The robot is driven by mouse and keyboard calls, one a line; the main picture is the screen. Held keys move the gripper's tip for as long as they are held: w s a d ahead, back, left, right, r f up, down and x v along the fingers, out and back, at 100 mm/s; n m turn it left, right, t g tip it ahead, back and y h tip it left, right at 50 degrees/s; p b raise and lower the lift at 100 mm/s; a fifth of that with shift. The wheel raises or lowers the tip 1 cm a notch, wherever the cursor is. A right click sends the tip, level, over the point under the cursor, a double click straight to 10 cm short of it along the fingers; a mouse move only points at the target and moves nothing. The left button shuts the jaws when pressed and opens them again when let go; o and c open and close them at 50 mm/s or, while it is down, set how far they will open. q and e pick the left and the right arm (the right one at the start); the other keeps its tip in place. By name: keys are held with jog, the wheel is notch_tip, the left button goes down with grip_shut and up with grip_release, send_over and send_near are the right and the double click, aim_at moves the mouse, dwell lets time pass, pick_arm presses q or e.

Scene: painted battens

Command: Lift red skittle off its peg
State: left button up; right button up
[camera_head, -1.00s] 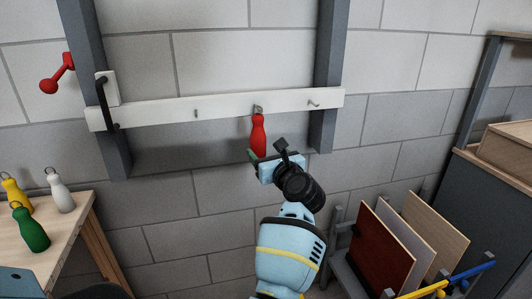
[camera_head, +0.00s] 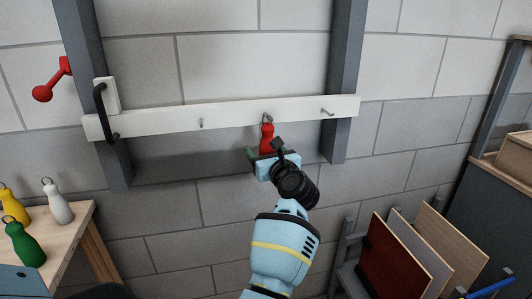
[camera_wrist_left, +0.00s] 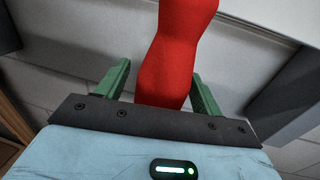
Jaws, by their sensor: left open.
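The red skittle (camera_head: 267,136) hangs by its ring from a peg on the white batten (camera_head: 230,115). My left gripper (camera_head: 266,153) is at the skittle's lower part, and its body hides the skittle's bottom in the head view. In the left wrist view the red skittle (camera_wrist_left: 178,60) stands between the two green fingers of the left gripper (camera_wrist_left: 162,90). The fingers are open, with a gap visible on each side of the skittle. My right gripper is not in view.
Two more pegs (camera_head: 327,112) on the batten are bare. A black handle (camera_head: 101,110) and a red lever (camera_head: 50,83) are at the left. A table (camera_head: 75,225) carries yellow, white and green skittles. Boards (camera_head: 400,265) stand in a rack at lower right.

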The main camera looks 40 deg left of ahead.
pick_arm(q)
jog(key=shift+s+d, duration=0.1)
jog(key=shift+d, duration=0.05)
jog(key=shift+c, duration=0.4)
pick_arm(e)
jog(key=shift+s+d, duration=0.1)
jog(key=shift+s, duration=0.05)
pick_arm(q)
jog(key=c, duration=1)
jog(key=o, duration=0.3)
jog(key=shift+c, duration=1)
jog(key=shift+r, duration=0.1)
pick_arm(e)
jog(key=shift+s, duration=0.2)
pick_arm(q)
jog(key=shift+r, duration=0.1)
jog(key=shift+r, duration=0.35)
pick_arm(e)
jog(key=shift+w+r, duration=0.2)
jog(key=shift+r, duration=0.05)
pick_arm(q)
jog(key=shift+r+p, duration=0.25)
jog(key=shift+p, duration=0.1)
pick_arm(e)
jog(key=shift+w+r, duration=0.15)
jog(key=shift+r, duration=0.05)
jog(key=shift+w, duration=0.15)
